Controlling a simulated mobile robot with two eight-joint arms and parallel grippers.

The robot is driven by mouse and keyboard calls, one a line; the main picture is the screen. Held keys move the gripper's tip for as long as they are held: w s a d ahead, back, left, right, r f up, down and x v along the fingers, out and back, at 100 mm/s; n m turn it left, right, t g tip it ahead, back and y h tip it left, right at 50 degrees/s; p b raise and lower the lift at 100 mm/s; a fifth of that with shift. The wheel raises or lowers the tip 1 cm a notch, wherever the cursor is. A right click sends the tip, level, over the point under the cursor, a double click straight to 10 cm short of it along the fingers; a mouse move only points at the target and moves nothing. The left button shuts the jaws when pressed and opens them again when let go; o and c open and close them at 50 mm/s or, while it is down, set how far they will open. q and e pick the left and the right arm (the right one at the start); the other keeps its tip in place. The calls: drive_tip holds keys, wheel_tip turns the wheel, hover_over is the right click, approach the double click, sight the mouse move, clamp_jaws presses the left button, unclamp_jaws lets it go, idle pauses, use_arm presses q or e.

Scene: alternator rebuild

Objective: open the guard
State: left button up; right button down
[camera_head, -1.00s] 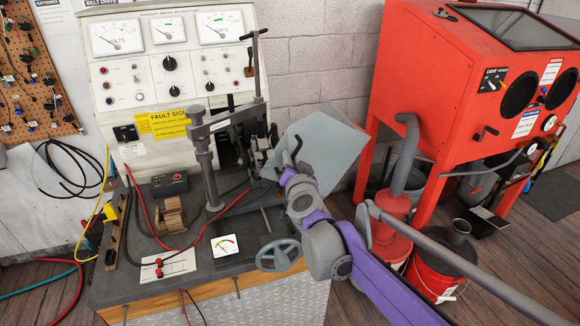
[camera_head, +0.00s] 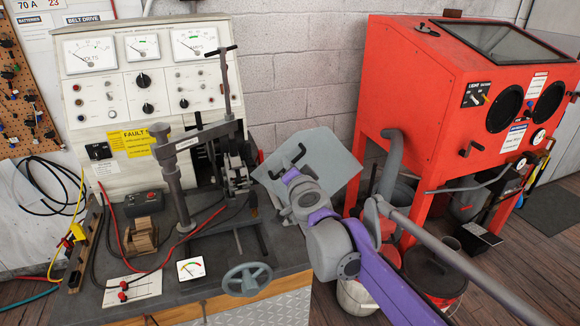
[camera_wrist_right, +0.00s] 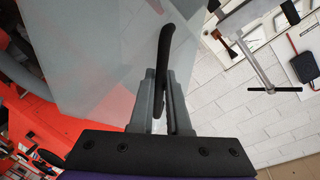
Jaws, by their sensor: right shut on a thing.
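The guard (camera_head: 335,160) is a flat grey panel, tilted out from the right side of the test bench in the head view. In the right wrist view the guard (camera_wrist_right: 90,60) fills the upper left as a pale grey sheet. Its black handle (camera_head: 299,155) stands off the panel's face. My right gripper (camera_head: 289,172) reaches in from the lower right. In the wrist view its fingers (camera_wrist_right: 160,95) are closed around the black handle (camera_wrist_right: 164,55). The fingertips are partly hidden in the head view. My left gripper is not in view.
The test bench (camera_head: 75,305) carries a grey clamp post (camera_head: 172,185), a handwheel (camera_head: 247,279) and red and black leads. A red blasting cabinet (camera_head: 430,100) stands to the right, with buckets below it. Floor shows at the far right.

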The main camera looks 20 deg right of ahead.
drive_tip(key=c, duration=1.2)
unclamp_jaws()
drive_tip(key=shift+o, duration=0.2)
drive_tip(key=shift+s, duration=0.1)
drive_tip(key=s+r+b, duration=0.1)
drive_tip(key=s, duration=0.9)
drive_tip(key=shift+s+a+r, duration=0.25)
drive_tip(key=shift+a+r, duration=0.05)
drive_tip(key=shift+a, duration=0.15)
